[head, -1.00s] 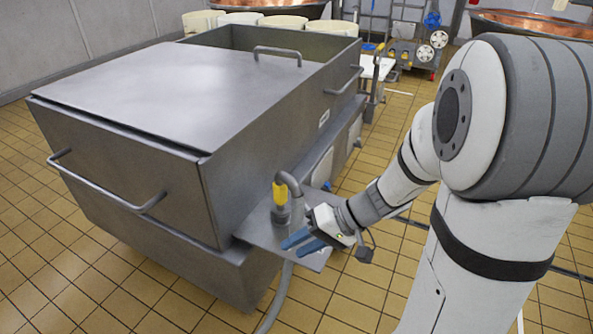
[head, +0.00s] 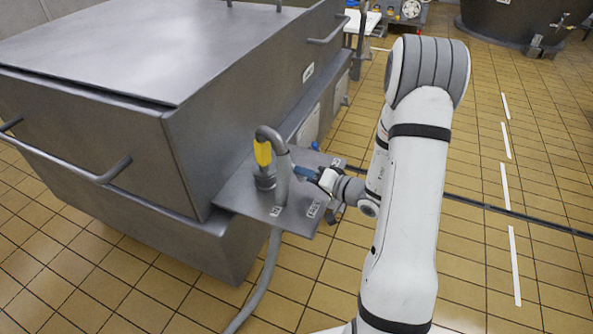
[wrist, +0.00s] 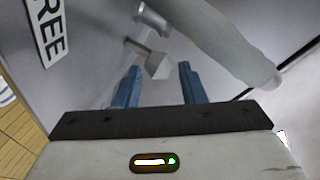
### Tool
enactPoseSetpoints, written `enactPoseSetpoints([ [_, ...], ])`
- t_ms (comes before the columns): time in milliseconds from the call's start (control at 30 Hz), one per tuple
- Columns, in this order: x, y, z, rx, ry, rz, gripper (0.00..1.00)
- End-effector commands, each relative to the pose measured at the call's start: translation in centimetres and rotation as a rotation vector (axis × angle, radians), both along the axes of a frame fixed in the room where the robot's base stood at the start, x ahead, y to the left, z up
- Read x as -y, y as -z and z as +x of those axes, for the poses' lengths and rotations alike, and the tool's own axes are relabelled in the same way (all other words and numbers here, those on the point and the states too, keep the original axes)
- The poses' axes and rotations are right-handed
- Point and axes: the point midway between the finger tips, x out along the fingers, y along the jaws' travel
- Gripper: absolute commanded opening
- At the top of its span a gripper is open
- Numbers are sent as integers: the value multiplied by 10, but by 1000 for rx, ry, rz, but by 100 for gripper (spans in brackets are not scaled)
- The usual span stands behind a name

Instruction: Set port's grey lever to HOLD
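A grey lever (wrist: 157,64) with a pale blocky end shows in the wrist view, just beyond and between my blue fingertips. My gripper (wrist: 159,70) is open, with a clear gap between the fingers; I cannot tell whether either touches the lever. A white label (wrist: 45,28) at upper left reads "REE", cut off by the frame edge. In the head view my gripper (head: 303,172) is over the grey side plate (head: 240,200), beside the bent grey hose (head: 281,165). I cannot make out the lever in the head view. No HOLD marking is legible.
Small labels (head: 276,211) lie on the plate's front. The large metal vat (head: 90,130) fills the left. Tiled floor (head: 480,250) is open at right.

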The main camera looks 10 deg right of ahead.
Motion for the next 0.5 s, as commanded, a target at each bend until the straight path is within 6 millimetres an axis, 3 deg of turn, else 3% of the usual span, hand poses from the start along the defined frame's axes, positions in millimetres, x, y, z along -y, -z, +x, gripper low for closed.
enactPoseSetpoints([
  [200, -19, 7, 25, 0, 2, 1, 37],
  [500, -25, 10, 35, 0, 6, 1, 37],
])
